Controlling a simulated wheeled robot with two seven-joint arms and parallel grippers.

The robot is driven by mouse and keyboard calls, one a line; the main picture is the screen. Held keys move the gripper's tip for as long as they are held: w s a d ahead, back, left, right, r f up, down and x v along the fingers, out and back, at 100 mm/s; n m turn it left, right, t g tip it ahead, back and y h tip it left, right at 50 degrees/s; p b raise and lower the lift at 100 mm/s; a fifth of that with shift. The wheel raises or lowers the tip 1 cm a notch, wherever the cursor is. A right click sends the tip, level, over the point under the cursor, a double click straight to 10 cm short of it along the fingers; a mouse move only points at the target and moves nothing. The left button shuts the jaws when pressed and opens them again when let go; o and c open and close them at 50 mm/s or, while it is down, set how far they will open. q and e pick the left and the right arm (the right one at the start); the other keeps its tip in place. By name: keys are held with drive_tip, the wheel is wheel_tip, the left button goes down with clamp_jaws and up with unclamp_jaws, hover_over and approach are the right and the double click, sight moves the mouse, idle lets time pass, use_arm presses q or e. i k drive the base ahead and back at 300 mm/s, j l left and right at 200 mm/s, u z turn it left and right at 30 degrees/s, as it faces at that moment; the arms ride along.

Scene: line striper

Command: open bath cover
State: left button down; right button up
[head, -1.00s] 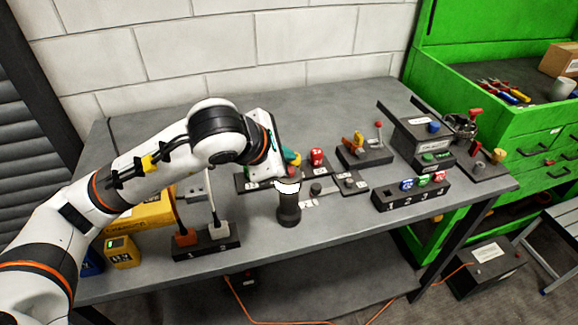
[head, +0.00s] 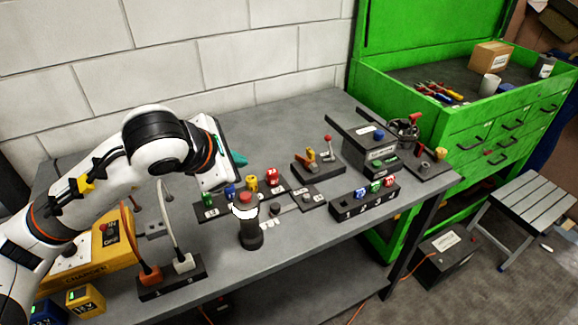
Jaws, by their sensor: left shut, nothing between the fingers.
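A dark grey box with a flat lid-like top (head: 352,126) stands at the back right of the bench; it looks like the bath and its cover, but its label is too small to read. A blue knob (head: 378,135) and a green knob (head: 376,167) show on its front part. The top looks closed over the box. My left gripper (head: 240,160) has teal fingertips; it is shut and empty, above the bench and well left of the box. My right gripper is not in view.
A dark cylinder (head: 249,228) stands near the gripper, before a rack of coloured knobs (head: 208,213). A lever block (head: 318,167) lies between gripper and box. A numbered block (head: 363,204) sits in front of the box. A green cabinet (head: 440,120) stands to the right.

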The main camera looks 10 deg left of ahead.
sight(372, 135)
drive_tip(key=i+z, duration=0.75)
drive_tip(key=i, duration=0.15)
